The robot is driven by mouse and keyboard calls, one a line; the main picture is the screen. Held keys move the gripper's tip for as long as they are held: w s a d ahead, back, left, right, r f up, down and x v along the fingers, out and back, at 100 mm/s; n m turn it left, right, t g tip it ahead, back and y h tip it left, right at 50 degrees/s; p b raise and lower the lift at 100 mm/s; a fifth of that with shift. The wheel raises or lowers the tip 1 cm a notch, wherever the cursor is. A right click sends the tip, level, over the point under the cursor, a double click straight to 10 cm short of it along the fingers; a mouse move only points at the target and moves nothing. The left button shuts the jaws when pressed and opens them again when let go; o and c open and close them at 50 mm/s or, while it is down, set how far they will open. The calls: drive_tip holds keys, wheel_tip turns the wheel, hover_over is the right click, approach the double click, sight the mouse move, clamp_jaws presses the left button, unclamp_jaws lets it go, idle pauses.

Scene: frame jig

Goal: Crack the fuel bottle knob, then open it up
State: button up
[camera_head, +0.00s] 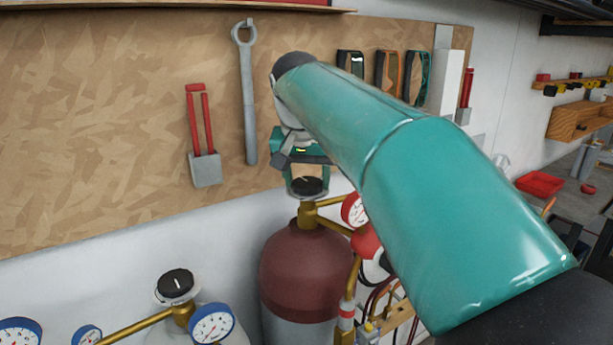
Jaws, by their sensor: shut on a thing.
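The fuel bottle (303,270) has a dark red top and a grey body, and stands below the pegboard. A brass valve (309,214) rises from its top, with a black knob (307,186) that carries a white mark. My gripper (307,182) reaches down from above and is shut on the black knob, with its fingers at the knob's sides. My teal arm crosses the right half of the view and hides part of the wall and the area right of the bottle.
A second, pale bottle (196,335) at the lower left has its own black knob (175,283) and gauges (212,323). A gauge (354,210) and red regulator sit close right of the fuel bottle's valve. A wrench (248,95) and red-handled tool (200,130) hang behind.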

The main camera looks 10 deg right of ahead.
drive_tip(key=shift+d+n+t+y, duration=0.15)
drive_tip(key=shift+n+y, duration=0.35)
drive_tip(key=shift+n, duration=0.8)
drive_tip(key=shift+d+n+t+y, duration=0.15)
drive_tip(key=shift+n+y, duration=0.35)
drive_tip(key=shift+n, duration=0.8)
drive_tip(key=o, duration=1)
drive_tip(key=v, duration=1.4)
